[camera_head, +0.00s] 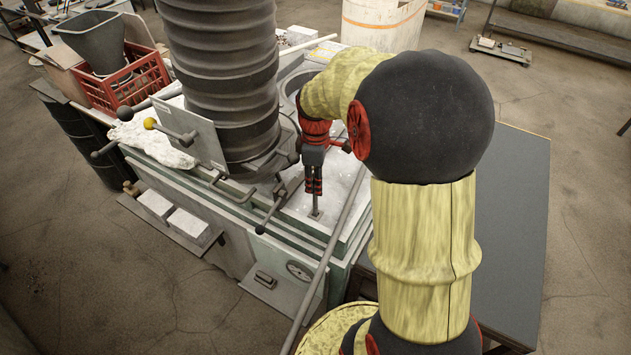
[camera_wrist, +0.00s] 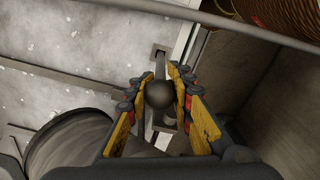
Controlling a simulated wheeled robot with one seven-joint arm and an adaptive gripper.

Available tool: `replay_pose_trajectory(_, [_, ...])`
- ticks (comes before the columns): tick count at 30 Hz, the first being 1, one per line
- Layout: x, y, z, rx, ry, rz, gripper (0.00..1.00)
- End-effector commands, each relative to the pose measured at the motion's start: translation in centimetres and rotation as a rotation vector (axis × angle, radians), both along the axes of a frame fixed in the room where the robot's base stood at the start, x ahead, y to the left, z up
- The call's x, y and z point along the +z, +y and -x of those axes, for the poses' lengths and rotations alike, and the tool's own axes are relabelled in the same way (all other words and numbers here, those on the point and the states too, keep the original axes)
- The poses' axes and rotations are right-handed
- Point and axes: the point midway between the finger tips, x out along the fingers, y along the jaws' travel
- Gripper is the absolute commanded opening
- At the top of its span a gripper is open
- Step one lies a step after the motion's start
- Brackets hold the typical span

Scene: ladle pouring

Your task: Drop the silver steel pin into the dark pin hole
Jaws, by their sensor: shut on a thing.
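My gripper (camera_head: 313,182) points down over the pale, speckled top of the green-sided machine, and its fingers are shut on the silver steel pin (camera_head: 316,204). In the wrist view my gripper (camera_wrist: 161,78) has its yellow-padded fingers on either side of the pin. The pin's round dark head (camera_wrist: 160,95) shows between them, and its shaft (camera_wrist: 160,67) runs away from the camera. The dark pin hole (camera_wrist: 158,49) sits in a small square plate, close to the pin's far end. Whether the tip is inside the hole I cannot tell.
A large ribbed dark column (camera_head: 225,80) stands left of my gripper, with levers around its base. A long grey bar (camera_head: 325,255) runs along the machine's right edge. A dark table top (camera_head: 515,220) lies to the right. A red crate (camera_head: 130,85) is at the far left.

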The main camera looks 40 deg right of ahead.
Motion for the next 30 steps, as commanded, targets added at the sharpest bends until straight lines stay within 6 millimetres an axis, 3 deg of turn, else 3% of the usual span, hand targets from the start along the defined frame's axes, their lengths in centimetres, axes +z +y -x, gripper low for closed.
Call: replay_pose_trajectory(30, [-5.7, 0.0, 0.0, 0.000, 0.000, 0.000, 0.00])
